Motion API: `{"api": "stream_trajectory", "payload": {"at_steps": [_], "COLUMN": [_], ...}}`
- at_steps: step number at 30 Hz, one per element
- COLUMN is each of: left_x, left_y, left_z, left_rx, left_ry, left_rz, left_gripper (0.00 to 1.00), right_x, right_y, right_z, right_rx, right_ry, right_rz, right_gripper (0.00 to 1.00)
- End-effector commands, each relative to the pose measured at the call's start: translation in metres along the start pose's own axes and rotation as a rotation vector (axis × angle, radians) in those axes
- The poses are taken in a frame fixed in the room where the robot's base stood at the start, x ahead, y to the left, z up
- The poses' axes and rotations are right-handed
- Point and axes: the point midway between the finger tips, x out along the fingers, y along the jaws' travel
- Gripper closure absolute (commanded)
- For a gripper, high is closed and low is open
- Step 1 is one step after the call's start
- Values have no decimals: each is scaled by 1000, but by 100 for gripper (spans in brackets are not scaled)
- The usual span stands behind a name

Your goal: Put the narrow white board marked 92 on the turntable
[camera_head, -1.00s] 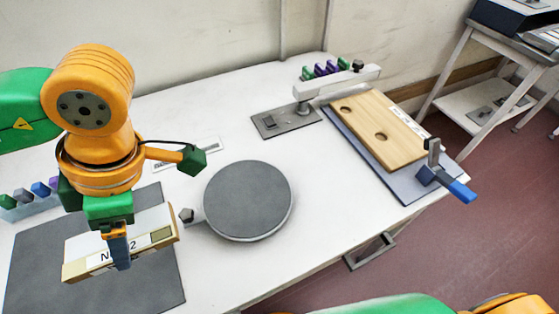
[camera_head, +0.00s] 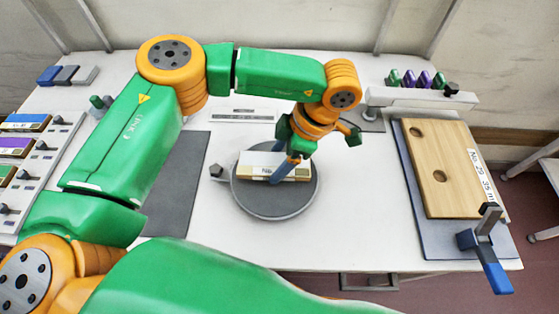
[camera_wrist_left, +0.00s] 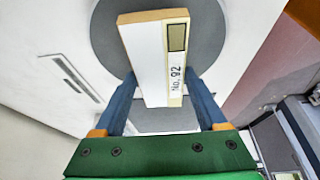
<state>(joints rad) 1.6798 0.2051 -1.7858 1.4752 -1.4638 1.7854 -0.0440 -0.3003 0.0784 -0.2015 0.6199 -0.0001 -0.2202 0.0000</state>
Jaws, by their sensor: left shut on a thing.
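The narrow white board (camera_head: 249,170), with a tan edge and a label, lies level over the turntable (camera_head: 272,207), a round grey disc. In the left wrist view the board (camera_wrist_left: 152,55) reads "No. 92", with the turntable (camera_wrist_left: 105,35) behind it. My left gripper (camera_head: 284,171) is shut on the board, with blue fingers either side of it in the left wrist view (camera_wrist_left: 162,105). I cannot tell whether the board touches the disc or hangs just above it. My right gripper is not in view.
A wooden board (camera_head: 438,180) lies on a grey-blue plate (camera_head: 435,245) at the right, with a blue-handled clamp (camera_head: 485,255) at its corner. A dark mat (camera_head: 178,190) lies left of the turntable. A rack (camera_head: 40,180) with coloured boards stands at the far left.

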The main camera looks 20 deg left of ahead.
Motion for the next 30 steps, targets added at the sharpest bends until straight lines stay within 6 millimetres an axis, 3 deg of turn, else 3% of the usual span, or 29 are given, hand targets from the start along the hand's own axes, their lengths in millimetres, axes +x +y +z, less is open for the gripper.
{"api": "stream_trajectory", "payload": {"at_steps": [6,15,16,18,27,30], "left_x": [29,34,32,32,25,15], "left_y": [0,1,1,1,1,2], "left_z": [13,15,14,14,11,15], "left_rx": [-1,-2,-2,-2,-2,-5], "left_ry": [2,0,0,0,0,-2], "left_rz": [-1,0,0,0,0,4], "left_gripper": [82,82,21,2,0,0], "right_x": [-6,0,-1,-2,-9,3], "right_y": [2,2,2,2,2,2], "right_z": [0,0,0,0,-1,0], "right_rx": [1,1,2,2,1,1], "right_ry": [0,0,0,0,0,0], "right_rz": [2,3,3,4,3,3], "right_gripper": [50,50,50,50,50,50]}}
